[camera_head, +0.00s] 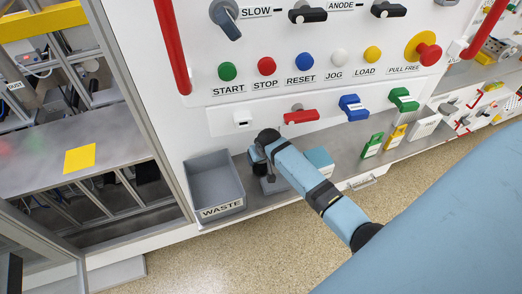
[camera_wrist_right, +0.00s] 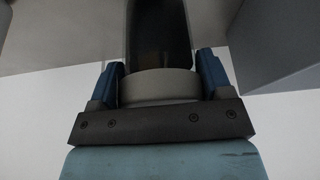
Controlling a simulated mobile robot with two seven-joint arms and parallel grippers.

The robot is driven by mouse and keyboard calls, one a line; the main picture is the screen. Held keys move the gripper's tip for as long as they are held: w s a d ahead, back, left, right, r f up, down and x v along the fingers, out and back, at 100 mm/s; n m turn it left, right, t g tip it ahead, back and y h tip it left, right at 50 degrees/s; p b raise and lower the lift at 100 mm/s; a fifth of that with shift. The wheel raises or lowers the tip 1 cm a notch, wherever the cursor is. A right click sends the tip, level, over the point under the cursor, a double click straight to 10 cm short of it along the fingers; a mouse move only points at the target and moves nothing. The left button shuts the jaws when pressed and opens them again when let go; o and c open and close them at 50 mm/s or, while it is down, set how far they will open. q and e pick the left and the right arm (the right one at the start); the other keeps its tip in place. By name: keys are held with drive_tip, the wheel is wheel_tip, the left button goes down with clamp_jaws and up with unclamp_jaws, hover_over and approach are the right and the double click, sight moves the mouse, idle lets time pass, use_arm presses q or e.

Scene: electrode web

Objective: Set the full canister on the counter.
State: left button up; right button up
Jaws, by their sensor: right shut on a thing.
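The canister (camera_wrist_right: 160,45) shows in the right wrist view with a dark, glossy body and a pale grey band (camera_wrist_right: 160,86) at the end nearest the camera. My right gripper (camera_wrist_right: 160,75) has its two blue fingers on either side of it and is shut on it. In the head view my right arm reaches over the grey counter (camera_head: 338,163), just right of the waste bin. There the wrist hides most of the gripper and canister. I cannot tell whether the canister touches the counter. My left gripper is in neither view.
The grey bin marked WASTE (camera_head: 222,210) stands close on the left. A light-blue box (camera_head: 319,159) and green (camera_head: 373,146) and yellow (camera_head: 396,136) holders stand to the right. The panel with a red lever (camera_head: 301,116) rises behind. A counter stretch before the green holder looks clear.

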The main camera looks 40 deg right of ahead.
drive_tip(key=shift+w+f, duration=0.1)
drive_tip(key=shift+f, duration=0.05)
drive_tip(key=shift+f, duration=0.2)
drive_tip(key=o, duration=1.2)
drive_tip(key=d+v, duration=0.1)
drive_tip(key=v, duration=1.1)
drive_tip(key=s+a+f+n+t+y, duration=0.1)
drive_tip(key=s+a+f+t, duration=0.1)
drive_tip(key=s+a, duration=0.4)
drive_tip(key=s+a+f+n+t+y, duration=0.1)
drive_tip(key=s+a+f+n+t, duration=0.1)
drive_tip(key=s+a, duration=0.3)
drive_tip(key=s+a+f+n+t+y, duration=0.1)
drive_tip(key=s+a+n+t+y, duration=0.1)
drive_tip(key=s+a, duration=0.4)
drive_tip(key=shift+s+a+f+t+p, duration=0.1)
drive_tip(key=shift+s+f, duration=0.05)
drive_tip(key=shift+s, duration=0.8)
drive_tip(key=shift+s+a+f+t+p, duration=0.1)
drive_tip(key=shift+s, duration=0.8)
drive_tip(key=shift+s+a+f+t+p, duration=0.1)
drive_tip(key=shift+s+f, duration=0.05)
drive_tip(key=shift+s, duration=0.8)
